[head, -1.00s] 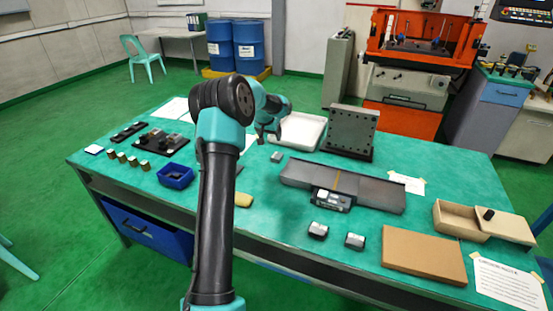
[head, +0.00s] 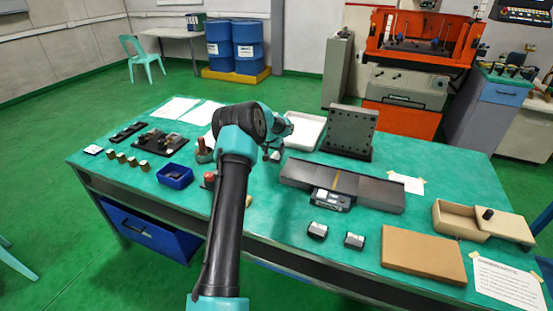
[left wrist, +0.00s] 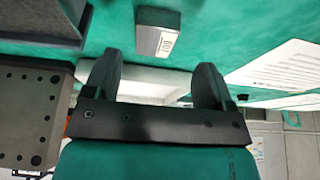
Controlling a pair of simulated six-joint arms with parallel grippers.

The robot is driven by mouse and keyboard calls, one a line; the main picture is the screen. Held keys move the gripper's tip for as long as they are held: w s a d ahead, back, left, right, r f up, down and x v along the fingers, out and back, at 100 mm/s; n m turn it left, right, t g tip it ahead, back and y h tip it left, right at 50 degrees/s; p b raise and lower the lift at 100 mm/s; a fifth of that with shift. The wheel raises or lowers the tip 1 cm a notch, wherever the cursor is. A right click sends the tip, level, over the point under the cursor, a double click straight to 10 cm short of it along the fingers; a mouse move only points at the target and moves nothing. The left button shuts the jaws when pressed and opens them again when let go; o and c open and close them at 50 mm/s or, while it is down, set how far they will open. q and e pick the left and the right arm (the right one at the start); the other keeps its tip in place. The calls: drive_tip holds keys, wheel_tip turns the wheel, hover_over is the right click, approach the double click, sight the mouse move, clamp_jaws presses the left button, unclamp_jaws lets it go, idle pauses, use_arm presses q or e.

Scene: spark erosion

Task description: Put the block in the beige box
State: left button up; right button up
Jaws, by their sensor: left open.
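The small grey block (left wrist: 157,33) lies on the green bench top, with a pale marked label on its face. In the head view the block (head: 276,156) is partly hidden by my left gripper (head: 272,148). In the left wrist view my left gripper (left wrist: 158,76) is open and empty, and the block lies ahead of its fingertips, apart from them. The beige box (head: 447,223) stands at the right end of the bench. Its beige lid (head: 508,229), with a black knob, sits to the right and leaves the left part open. My right gripper is not in view.
A long grey plate (head: 372,193) and an upright drilled plate (head: 350,131) stand right of my gripper. A white tray (head: 305,143) is behind it.

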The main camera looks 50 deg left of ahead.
sight(276, 155)
use_arm(q)
drive_tip(key=shift+f, duration=0.1)
drive_tip(key=shift+w+d+x, duration=0.1)
drive_tip(key=shift+w+x, duration=0.05)
drive_tip(key=shift+x, duration=1.1)
drive_tip(key=shift+w+d+x, duration=0.1)
drive_tip(key=shift+x, duration=1.1)
clamp_jaws()
wheel_tip(276, 155, up, 10)
